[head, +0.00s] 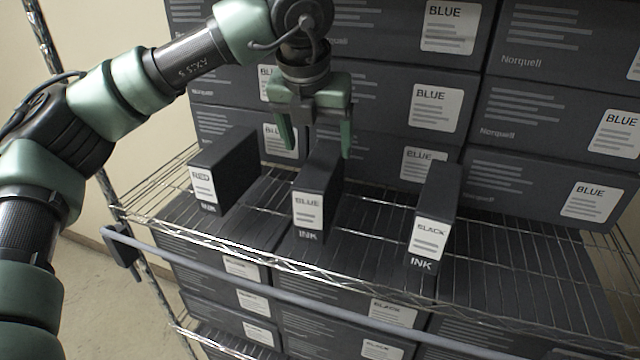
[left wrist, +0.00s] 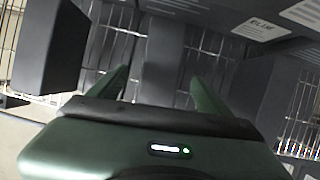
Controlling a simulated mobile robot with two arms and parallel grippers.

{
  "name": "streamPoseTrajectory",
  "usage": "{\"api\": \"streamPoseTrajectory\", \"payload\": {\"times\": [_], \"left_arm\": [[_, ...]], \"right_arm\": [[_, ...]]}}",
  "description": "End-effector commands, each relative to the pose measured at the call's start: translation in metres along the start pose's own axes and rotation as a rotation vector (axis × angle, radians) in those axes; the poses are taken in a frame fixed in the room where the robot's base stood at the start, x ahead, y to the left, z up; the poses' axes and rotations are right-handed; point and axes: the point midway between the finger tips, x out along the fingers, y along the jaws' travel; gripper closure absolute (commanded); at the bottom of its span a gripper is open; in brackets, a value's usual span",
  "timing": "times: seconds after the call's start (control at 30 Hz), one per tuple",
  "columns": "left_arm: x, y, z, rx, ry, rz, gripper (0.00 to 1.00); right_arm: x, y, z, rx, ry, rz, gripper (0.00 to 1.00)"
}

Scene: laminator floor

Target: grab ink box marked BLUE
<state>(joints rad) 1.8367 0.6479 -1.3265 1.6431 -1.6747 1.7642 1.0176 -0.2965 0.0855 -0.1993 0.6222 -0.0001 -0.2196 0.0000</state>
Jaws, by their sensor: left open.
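The ink box marked BLUE (head: 309,210) stands upright on the wire shelf, in the middle of three dark boxes. In the left wrist view its dark body (left wrist: 163,62) lies between my fingers. My left gripper (head: 317,150) is open just above the box, its fingers pointing down on either side of the box's upper rear part. It does not grip the box. The left fingers also show in the left wrist view (left wrist: 160,88). To the right stands the ink box marked BLACK (head: 431,235). To the left stands another ink box (head: 204,187) whose label I cannot read clearly. My right gripper is not in view.
The wire shelf (head: 370,225) has a front rail (head: 290,297) along its edge. Large dark cartons (head: 540,110) with BLUE labels are stacked behind the boxes. More cartons (head: 225,250) sit below. Gaps separate the three ink boxes.

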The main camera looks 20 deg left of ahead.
Motion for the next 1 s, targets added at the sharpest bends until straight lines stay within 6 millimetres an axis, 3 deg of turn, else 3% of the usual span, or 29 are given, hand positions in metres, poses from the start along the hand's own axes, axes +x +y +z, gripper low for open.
{"api": "streamPoseTrajectory", "payload": {"times": [0.27,0.43,1.0], "left_arm": [[0.034,-0.001,-0.005,0.001,0.005,-0.002,0.22],[0.055,-0.002,-0.005,-0.001,0.003,-0.004,0.22],[0.06,-0.002,-0.006,0.0,0.001,-0.006,0.22]], "right_arm": [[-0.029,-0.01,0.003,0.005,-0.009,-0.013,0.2],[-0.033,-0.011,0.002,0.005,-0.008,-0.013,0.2],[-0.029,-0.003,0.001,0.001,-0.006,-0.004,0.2]]}}
